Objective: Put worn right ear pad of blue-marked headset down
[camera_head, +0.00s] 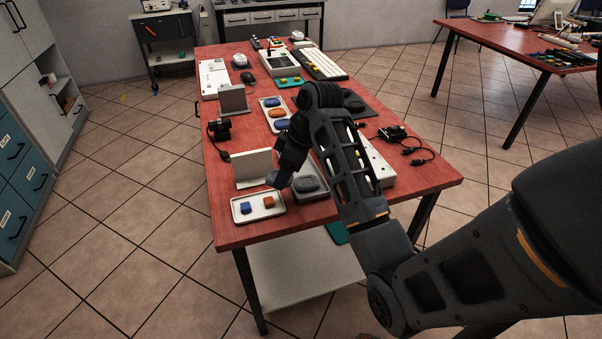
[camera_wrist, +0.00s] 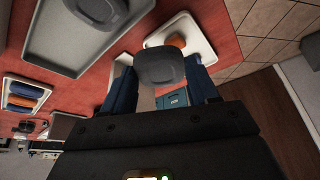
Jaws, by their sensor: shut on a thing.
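My gripper (camera_wrist: 161,85) is shut on a grey, rounded ear pad (camera_wrist: 160,66), with one finger on each side of it. In the head view my gripper (camera_head: 277,178) is above the table's near end, just behind a white tray (camera_head: 240,217). That tray holds a blue piece (camera_head: 246,208) and an orange piece (camera_head: 268,202). The wrist view shows the white tray (camera_wrist: 206,49) beyond the pad, which covers part of it. A grey tray (camera_head: 304,197) with a dark grey pad (camera_head: 307,184) lies to the right. I cannot make out the blue-marked headset.
A white upright panel (camera_head: 252,168) stands behind the white tray. A farther tray (camera_head: 267,105) holds blue and orange pieces. Cables (camera_head: 417,155) lie at the right edge, and a black device (camera_head: 220,129) sits at the left edge. Red table (camera_head: 231,234) shows bare around the white tray.

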